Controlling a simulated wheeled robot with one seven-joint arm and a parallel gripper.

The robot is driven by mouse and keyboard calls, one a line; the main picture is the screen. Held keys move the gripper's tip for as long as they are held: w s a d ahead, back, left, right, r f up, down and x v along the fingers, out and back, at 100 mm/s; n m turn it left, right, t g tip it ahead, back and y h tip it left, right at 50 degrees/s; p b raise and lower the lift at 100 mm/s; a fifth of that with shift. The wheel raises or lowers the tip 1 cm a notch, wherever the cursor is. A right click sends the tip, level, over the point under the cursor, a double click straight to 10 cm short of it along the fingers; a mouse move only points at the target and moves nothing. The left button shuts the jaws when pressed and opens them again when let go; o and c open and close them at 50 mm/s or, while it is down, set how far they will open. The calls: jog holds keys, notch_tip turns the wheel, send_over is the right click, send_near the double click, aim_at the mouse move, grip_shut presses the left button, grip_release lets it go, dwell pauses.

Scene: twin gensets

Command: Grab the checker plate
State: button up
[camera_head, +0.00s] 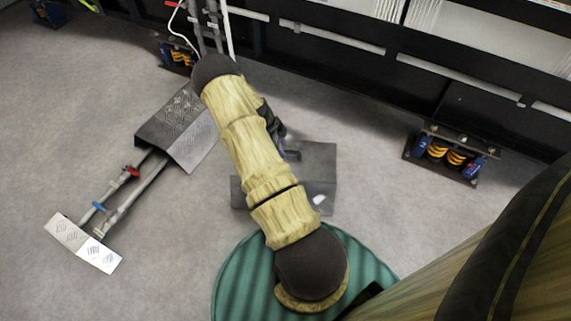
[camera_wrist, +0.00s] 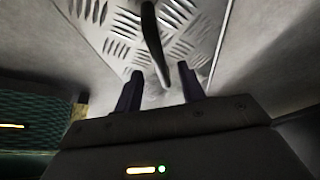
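In the wrist view a silver checker plate (camera_wrist: 118,28) with raised tread marks fills the upper middle. A dark curved bar (camera_wrist: 152,42) stands in front of it and runs down between my fingertips. My gripper (camera_wrist: 160,86) is open, its two dark fingers on either side of the bar's lower end; I cannot tell whether they touch it. In the head view my arm mostly hides the gripper. A dark tread-patterned plate (camera_head: 178,130) lies left of my arm, and a bright tread-patterned plate (camera_head: 85,243) lies farther left. I cannot tell which surface the wrist view shows.
A grey box-like piece (camera_head: 316,165) sits on the floor beside my arm. Pipes with a red and a blue valve handle (camera_head: 115,195) join the two plates at left. Spring mounts (camera_head: 447,152) and a black frame line the back. Grey floor is clear around.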

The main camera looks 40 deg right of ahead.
aim_at(285, 151)
jog(key=b+x, duration=0.2)
jog(key=x, duration=0.2)
jog(key=shift+w+f+b, duration=0.15)
jog(key=shift+b, duration=0.2)
grip_shut()
jog(key=shift+w, duration=0.1)
dwell(1.3)
